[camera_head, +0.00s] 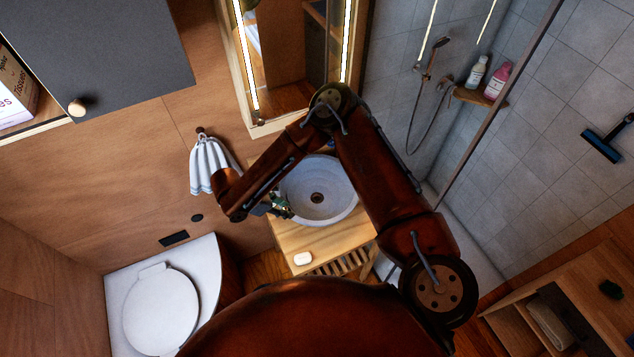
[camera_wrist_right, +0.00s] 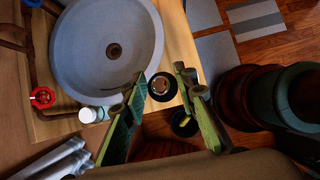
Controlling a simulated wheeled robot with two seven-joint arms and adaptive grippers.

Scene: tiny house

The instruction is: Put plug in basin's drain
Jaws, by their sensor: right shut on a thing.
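The basin (camera_head: 338,174) is a round grey bowl on a wooden counter, with its dark drain (camera_head: 317,198) at the bottom. In the right wrist view the basin (camera_wrist_right: 75,60) fills the upper left, and its drain (camera_wrist_right: 114,50) is uncovered. My right gripper (camera_head: 281,207) is by the basin's left rim in the head view. In the wrist view its green fingers are shut on the plug (camera_wrist_right: 162,88), a small round dark disc with a coppery middle. The plug is outside the bowl's rim in that view. My left gripper is not in view.
A white soap-like item (camera_head: 303,258) lies on the counter's front. A towel (camera_head: 209,165) hangs to the left, and a toilet (camera_head: 160,310) stands lower left.

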